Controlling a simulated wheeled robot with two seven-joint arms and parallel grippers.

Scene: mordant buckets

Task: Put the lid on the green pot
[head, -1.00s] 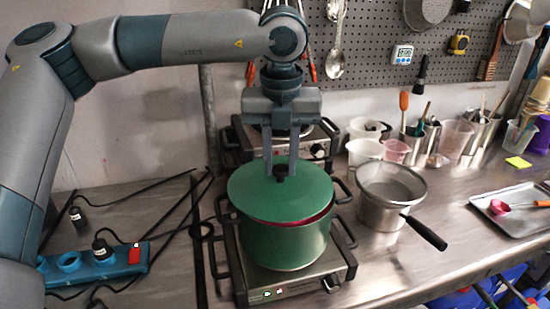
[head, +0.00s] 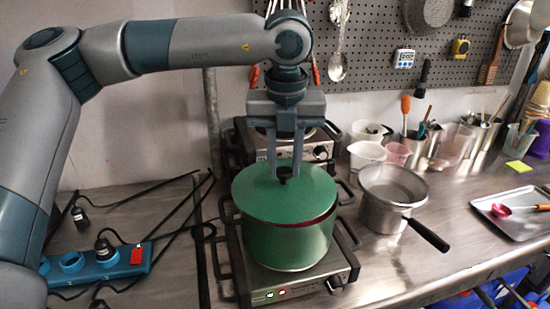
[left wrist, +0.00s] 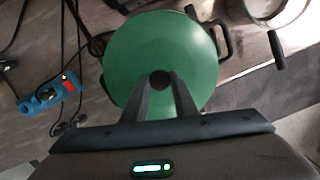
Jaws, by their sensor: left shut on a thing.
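The green pot (head: 290,246) stands on a hot plate (head: 320,281) with its two indicator lights lit. The green lid (head: 258,196) is over the pot's mouth. A dark red strip of the pot's inside shows under the lid at the front right, so the lid is not flush there. My left gripper (head: 284,176) points down and is shut on the lid's black knob. In the left wrist view the lid (left wrist: 150,50) covers nearly all of the pot, and the fingers meet at the knob (left wrist: 160,80). My right gripper is not in view.
A steel saucepan (head: 386,214) with a black handle stands to the right of the pot. A second hot plate (head: 325,150) is behind. A blue power strip (head: 98,265) with cables lies at the left. A tray (head: 520,222) with a pink scoop lies at the far right.

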